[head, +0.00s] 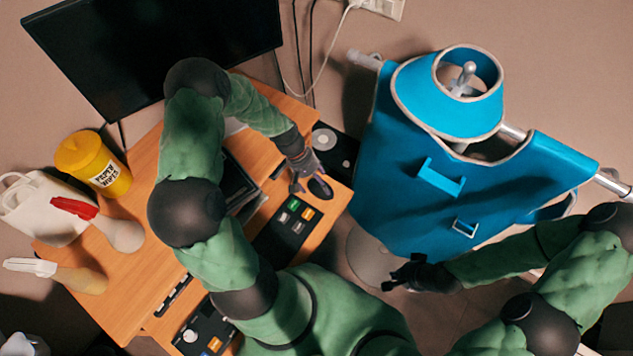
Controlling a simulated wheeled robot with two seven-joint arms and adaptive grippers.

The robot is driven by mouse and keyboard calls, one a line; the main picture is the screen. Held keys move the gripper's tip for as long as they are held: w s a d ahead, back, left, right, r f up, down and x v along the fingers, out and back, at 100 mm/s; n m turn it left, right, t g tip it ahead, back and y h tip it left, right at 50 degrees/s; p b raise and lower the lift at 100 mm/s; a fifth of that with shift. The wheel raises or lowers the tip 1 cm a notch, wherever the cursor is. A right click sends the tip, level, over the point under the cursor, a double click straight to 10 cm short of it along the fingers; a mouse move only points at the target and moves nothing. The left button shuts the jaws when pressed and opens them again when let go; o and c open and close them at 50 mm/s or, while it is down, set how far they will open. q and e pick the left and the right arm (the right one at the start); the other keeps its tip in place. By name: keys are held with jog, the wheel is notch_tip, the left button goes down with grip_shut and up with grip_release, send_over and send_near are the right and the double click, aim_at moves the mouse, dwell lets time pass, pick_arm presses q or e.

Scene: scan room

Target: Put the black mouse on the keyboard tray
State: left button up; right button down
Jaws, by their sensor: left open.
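The black mouse (320,187) shows at the right end of the wooden keyboard tray (331,208), beside a dark keyboard panel with coloured keys (287,222). It appears to rest on the tray. My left gripper (308,181) is open, right at the mouse, with its fingers around or just beside the mouse's left side; contact is hard to tell. My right gripper (392,279) is away to the lower right, in front of the blue apron; its fingers are dark and their opening is unclear.
A black monitor (150,45) stands at the back of the wooden desk (142,215). A blue lead apron (400,170) hangs at right. A second control panel (205,330) lies at the front.

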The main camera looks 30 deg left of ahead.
pick_arm(q)
jog(key=shift+r, duration=0.1)
jog(key=shift+r+p, duration=0.35)
jog(key=shift+r, duration=0.05)
jog(key=p+v, duration=0.3)
jog(key=v, duration=0.9)
jog(key=shift+p, duration=0.4)
